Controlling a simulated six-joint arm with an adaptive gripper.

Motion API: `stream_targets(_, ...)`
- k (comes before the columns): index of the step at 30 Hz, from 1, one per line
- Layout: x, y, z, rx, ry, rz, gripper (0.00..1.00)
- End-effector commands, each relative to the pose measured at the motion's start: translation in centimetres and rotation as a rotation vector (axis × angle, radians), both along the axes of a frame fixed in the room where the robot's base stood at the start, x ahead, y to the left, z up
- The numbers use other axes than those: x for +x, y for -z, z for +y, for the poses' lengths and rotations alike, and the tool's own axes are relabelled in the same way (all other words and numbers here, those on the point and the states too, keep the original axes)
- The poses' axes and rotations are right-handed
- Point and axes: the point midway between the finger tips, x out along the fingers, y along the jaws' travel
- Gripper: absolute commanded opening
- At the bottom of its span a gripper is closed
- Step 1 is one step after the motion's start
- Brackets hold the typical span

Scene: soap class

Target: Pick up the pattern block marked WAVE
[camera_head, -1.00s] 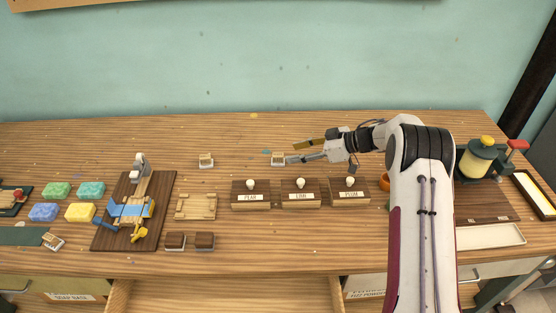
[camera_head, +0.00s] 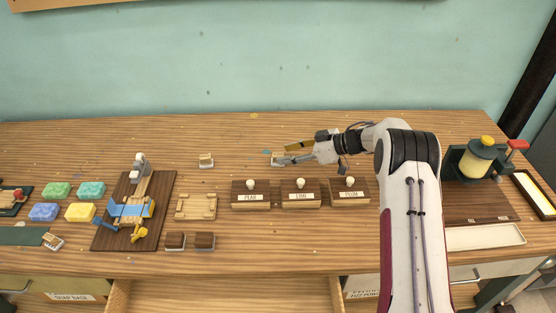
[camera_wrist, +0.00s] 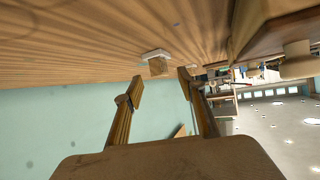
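A small pale wooden block (camera_head: 275,157) stands on the table behind the dark boxes, partly covered by my gripper. My gripper (camera_head: 284,156) is open and points left, its fingertips close to this block. In the wrist view a small block with a white edge (camera_wrist: 158,66) shows just past the gap between the two open fingers (camera_wrist: 160,82). No contact can be made out. A similar block (camera_head: 206,160) stands farther left. A third small block (camera_head: 54,241) lies at the far left. No marking is legible, so I cannot tell which is WAVE.
Three knobbed boxes, PEAR (camera_head: 250,194), LIME (camera_head: 301,194) and PLUM (camera_head: 350,192), stand in front of my gripper. A wooden tray (camera_head: 196,217) and a dark board with a press (camera_head: 112,238) are to the left. The table behind the blocks is mostly clear.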

Motion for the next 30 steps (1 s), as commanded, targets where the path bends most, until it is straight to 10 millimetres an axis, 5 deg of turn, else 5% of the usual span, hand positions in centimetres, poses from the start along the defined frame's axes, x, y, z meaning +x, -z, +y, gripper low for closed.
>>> stream_targets(12,1.4,2.0,3.4,0.000,-0.001,0.000,0.40)
stream_targets(30,1.5,2.2,3.7,0.000,0.000,0.000,0.37)
